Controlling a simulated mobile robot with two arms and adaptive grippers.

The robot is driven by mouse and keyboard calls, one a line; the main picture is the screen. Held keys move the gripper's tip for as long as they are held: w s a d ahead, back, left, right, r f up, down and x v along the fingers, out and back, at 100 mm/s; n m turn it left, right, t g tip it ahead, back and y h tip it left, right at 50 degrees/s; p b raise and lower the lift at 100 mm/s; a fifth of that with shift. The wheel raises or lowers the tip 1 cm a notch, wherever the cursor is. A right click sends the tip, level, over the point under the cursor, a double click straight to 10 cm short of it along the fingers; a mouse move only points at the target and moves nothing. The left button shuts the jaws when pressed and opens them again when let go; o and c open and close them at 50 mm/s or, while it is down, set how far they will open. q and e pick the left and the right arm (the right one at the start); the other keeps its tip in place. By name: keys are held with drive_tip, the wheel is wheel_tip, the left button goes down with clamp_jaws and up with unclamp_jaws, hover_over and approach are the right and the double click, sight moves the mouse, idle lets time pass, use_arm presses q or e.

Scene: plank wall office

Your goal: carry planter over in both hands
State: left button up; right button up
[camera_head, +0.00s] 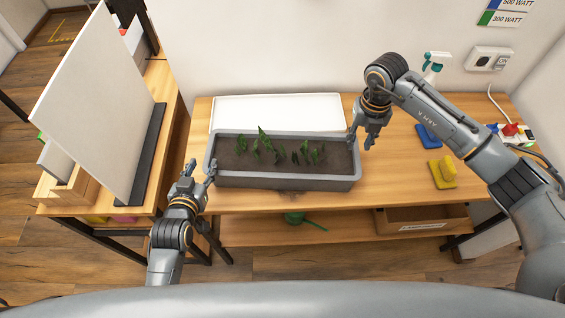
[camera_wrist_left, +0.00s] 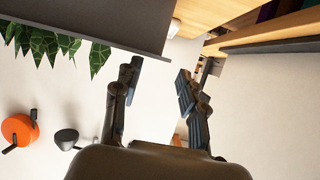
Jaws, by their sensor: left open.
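The grey rectangular planter (camera_head: 285,183), filled with dark soil and several small green plants, stands level on the wooden table (camera_head: 400,190), near its front edge. My left gripper (camera_head: 201,170) is open and empty at the planter's left end. In the left wrist view its fingers (camera_wrist_left: 158,82) are apart with nothing between them, and the planter's grey wall (camera_wrist_left: 110,22) with leaves shows at upper left. My right gripper (camera_head: 361,141) is at the planter's right end with its fingers apart; whether it touches the wall is unclear. A white flat tray or board (camera_head: 275,105) lies behind the planter.
A pale upright panel (camera_head: 100,100) stands on a side table at left. A spray bottle (camera_head: 434,66), blue sponge (camera_head: 429,135) and yellow sponge (camera_head: 442,172) are at right.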

sight(209, 155)
use_arm(q)
drive_tip(key=shift+x, duration=2.7)
use_arm(e)
drive_tip(key=shift+f, duration=2.7)
use_arm(q)
drive_tip(key=shift+c, duration=0.4)
use_arm(e)
drive_tip(key=shift+c, duration=0.2)
use_arm(q)
drive_tip(key=c, duration=0.3)
use_arm(e)
drive_tip(key=c, duration=0.3)
use_arm(q)
clamp_jaws()
use_arm(e)
clamp_jaws()
drive_tip(key=shift+a, duration=0.1)
use_arm(q)
drive_tip(key=shift+s+d, duration=0.1)
